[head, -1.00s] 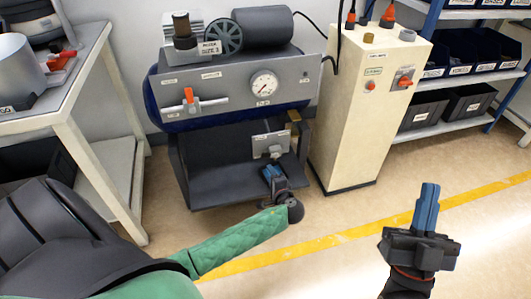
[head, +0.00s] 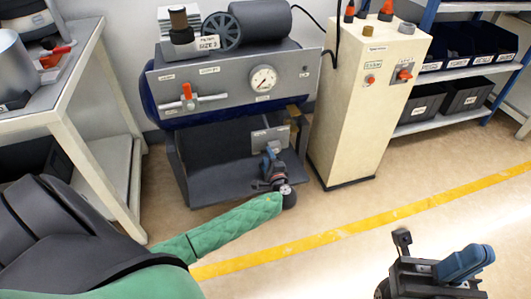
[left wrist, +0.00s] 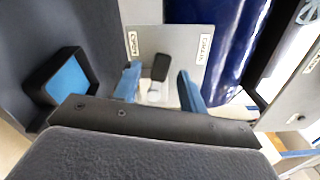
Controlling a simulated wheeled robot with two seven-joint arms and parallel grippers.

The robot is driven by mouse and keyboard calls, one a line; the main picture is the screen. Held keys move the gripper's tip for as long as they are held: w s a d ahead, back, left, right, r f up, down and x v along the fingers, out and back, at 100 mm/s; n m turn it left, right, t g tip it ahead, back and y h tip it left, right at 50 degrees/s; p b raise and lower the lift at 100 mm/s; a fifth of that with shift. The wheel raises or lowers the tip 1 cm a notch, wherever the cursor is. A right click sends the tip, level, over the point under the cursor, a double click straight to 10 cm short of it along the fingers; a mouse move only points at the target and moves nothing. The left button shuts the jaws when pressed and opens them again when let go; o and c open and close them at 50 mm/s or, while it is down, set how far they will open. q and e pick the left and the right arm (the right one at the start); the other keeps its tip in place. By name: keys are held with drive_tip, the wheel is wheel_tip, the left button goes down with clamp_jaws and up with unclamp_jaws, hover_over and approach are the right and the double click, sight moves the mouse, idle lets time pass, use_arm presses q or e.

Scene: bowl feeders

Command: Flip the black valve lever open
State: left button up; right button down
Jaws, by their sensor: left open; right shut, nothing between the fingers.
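The black valve lever (left wrist: 160,67) shows in the left wrist view. It stands on a light valve body in front of a grey plate (left wrist: 195,36) with two labels. My left gripper (head: 271,152) is open, and its blue fingers appear on either side of the lever in the left wrist view. I cannot tell whether they touch it. In the head view the plate (head: 262,134) sits low under the machine's panel, and my gripper largely hides the lever. My right gripper (head: 468,262) is shut and empty at the lower right, away from the machine.
Above is a grey panel with a red-handled valve (head: 187,92) and a gauge (head: 263,79). A cream cabinet (head: 345,120) stands close to the right of my left gripper. A white-framed bench (head: 90,110) is at left. The floor (head: 330,215) in front is clear.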

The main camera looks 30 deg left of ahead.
sight(265, 153)
use_arm(q)
drive_tip(key=shift+x, duration=1.8)
drive_tip(key=shift+c, duration=0.4)
